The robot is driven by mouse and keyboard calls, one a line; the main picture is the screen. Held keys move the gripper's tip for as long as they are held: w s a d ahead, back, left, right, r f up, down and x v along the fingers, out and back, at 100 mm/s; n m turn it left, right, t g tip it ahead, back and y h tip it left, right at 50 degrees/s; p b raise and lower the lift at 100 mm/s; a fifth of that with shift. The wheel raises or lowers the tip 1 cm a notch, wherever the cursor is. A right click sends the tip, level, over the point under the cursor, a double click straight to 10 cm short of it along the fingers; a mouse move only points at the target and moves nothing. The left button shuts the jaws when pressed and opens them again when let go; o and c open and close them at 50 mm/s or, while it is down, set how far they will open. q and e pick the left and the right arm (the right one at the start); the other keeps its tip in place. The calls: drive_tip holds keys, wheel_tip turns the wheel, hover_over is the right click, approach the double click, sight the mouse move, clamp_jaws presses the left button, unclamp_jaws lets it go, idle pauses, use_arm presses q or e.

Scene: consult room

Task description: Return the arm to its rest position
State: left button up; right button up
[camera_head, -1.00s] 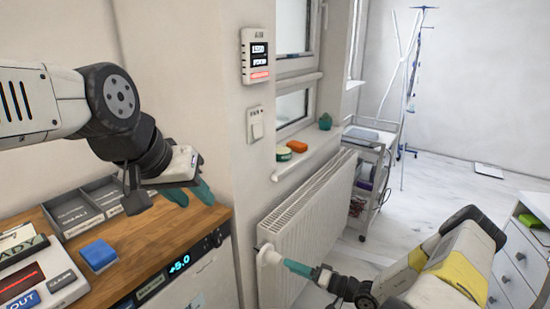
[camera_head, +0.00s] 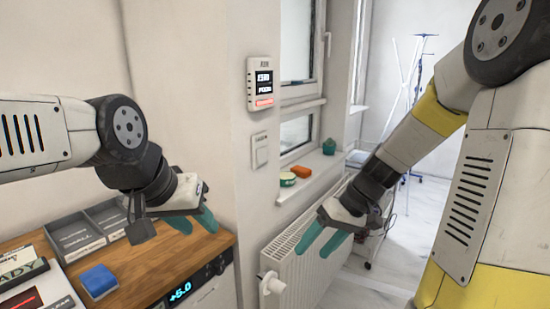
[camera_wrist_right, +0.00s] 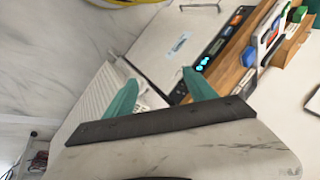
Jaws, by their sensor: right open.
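My right arm (camera_head: 478,170) comes in large from the right, bent down at the elbow. Its gripper (camera_head: 313,248) hangs in front of the radiator with its two teal fingers apart and nothing between them. In the right wrist view the same gripper (camera_wrist_right: 160,84) shows open and empty. My left gripper (camera_head: 194,221) hangs over the wooden counter at the left, its teal fingers apart and empty. The white radiator knob (camera_head: 271,284) is below and left of the right gripper, clear of it.
The white radiator (camera_head: 305,225) stands under the window sill (camera_head: 312,175), which holds an orange block (camera_head: 300,171) and small green items. A wooden counter (camera_head: 150,262) with a blue block (camera_head: 98,281) and grey trays is at the left. A wall display (camera_head: 261,85) hangs above.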

drive_tip(key=s+d+r+m+t+h, duration=0.2)
drive_tip(key=s+r+t, duration=0.1)
drive_tip(key=s+r, duration=0.2)
drive_tip(key=s+d+r+m+t+h, duration=0.1)
drive_tip(key=s+d+r+t+h, duration=0.1)
drive_tip(key=s+r, duration=0.3)
drive_tip(key=shift+d+r+m+t, duration=0.25)
drive_tip(key=shift+r+m+t, duration=0.2)
drive_tip(key=shift+r, duration=1.25)
